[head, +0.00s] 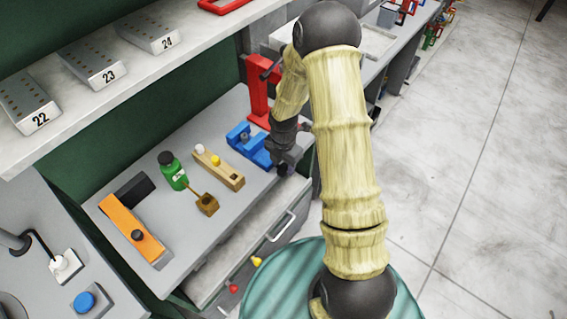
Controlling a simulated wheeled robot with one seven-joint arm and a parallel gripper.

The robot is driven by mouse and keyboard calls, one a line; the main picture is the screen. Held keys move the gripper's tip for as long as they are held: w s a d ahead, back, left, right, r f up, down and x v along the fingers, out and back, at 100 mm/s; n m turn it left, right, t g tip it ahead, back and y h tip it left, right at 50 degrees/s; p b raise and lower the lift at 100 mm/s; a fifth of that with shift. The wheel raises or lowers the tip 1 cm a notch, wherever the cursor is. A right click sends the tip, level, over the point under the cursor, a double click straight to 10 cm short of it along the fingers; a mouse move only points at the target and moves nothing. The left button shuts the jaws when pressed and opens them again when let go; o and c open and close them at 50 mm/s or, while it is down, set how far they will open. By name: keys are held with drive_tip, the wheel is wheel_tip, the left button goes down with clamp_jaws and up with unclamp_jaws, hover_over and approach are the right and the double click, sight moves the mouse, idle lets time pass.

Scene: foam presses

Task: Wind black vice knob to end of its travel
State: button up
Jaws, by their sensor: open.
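A blue vice (244,141) stands on the grey bench top, near its front right part. My gripper (284,160) is at the vice's right end, pointing down, with its jaws open. A small dark round shape (283,170) shows at the gripper's tip. It looks like the vice's black knob, but the gripper covers most of it. I cannot tell whether the fingers are around the knob or touching it.
A red press frame (259,92) stands close behind the vice. A drawer handle (281,228) sticks out below.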

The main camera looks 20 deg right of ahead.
sight(279, 173)
clamp_jaws()
drive_tip(key=shift+a+f+b, duration=0.15)
drive_tip(key=shift+b, duration=0.6)
